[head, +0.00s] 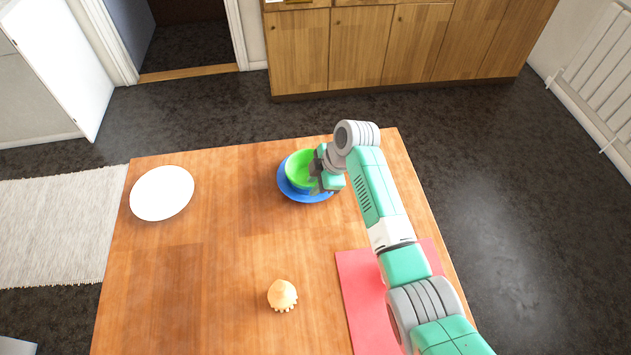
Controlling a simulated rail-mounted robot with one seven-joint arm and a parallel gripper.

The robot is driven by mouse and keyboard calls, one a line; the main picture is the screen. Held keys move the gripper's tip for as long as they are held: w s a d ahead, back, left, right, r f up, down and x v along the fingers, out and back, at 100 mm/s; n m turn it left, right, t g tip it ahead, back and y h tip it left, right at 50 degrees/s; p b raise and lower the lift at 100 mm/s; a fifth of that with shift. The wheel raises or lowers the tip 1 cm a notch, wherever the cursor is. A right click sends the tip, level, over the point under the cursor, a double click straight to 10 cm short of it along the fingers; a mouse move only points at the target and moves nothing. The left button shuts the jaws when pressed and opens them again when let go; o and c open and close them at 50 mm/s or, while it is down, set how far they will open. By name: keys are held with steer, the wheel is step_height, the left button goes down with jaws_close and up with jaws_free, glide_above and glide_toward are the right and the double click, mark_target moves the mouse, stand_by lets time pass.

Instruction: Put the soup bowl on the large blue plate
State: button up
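The soup bowl (299,167), green inside, shows near the far middle of the table in the head view. It is over the large blue plate (306,198), whose rim shows around its lower side. I cannot tell whether the bowl rests on the plate or is held just above it. My gripper (317,179) is at the bowl's right side and covers part of its rim and of the plate. The fingertips are small and partly hidden, so I cannot tell whether they are open or shut on the rim.
A white plate (162,193) lies at the table's far left. A small pale yellow knobbly object (282,295) stands near the front middle. A red mat (360,290) lies at the right under my arm. The wooden table (215,245) is clear between them.

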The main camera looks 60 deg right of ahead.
steer(key=a+p+v, duration=0.1)
steer(key=p+v, duration=0.3)
steer(key=v, duration=0.8)
steer(key=shift+d, duration=0.45)
steer(key=shift+w+r, duration=0.1)
steer(key=shift+r, duration=0.05)
